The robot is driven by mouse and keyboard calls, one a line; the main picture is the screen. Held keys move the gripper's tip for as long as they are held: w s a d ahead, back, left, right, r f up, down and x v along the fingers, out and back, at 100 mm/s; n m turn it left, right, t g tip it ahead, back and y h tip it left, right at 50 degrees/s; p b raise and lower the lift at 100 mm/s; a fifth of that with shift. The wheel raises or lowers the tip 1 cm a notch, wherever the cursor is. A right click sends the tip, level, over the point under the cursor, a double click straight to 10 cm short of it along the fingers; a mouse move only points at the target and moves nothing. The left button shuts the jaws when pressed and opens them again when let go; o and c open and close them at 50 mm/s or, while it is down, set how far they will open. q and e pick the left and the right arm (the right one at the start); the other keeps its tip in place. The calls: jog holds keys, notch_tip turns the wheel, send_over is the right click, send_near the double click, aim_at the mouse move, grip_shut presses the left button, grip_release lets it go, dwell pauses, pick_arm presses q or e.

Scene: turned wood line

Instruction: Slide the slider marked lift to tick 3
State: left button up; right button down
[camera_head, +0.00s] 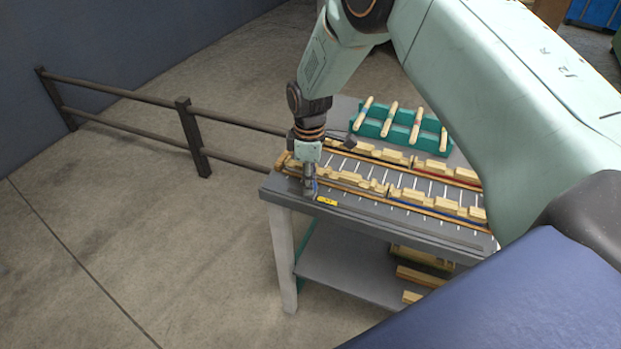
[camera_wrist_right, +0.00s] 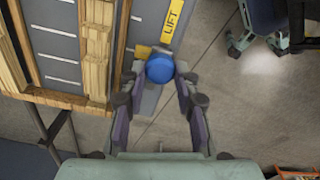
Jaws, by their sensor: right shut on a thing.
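The slider's blue round knob (camera_wrist_right: 160,68) sits between the fingertips of my right gripper (camera_wrist_right: 158,82) in the wrist view. The yellow label reading LIFT (camera_wrist_right: 173,20) lies just beyond the knob on the grey slider strip. In the head view my right gripper (camera_head: 309,188) reaches down at the left front corner of the bench, and the yellow label (camera_head: 327,202) shows just right of it. The gripper is shut on the knob, which is mostly hidden by it in the head view. The tick marks beside this slider cannot be read. My left gripper is not in view.
The grey bench (camera_head: 370,212) carries two lanes with turned wood pieces (camera_head: 410,195) and white cross lines. A green rack (camera_head: 372,128) with wooden handles stands at the back. A dark rail fence (camera_head: 190,135) stands left of the bench. The floor in front is clear.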

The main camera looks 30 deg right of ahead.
jog(key=shift+w+a+r, duration=0.1)
jog(key=shift+w, duration=0.2)
jog(key=shift+s, duration=0.15)
jog(key=c, duration=1.3)
grip_release()
jog(key=o, duration=0.3)
jog(key=shift+s, duration=0.1)
notch_tip(320, 180, up, 12)
jog(key=shift+f, duration=0.1)
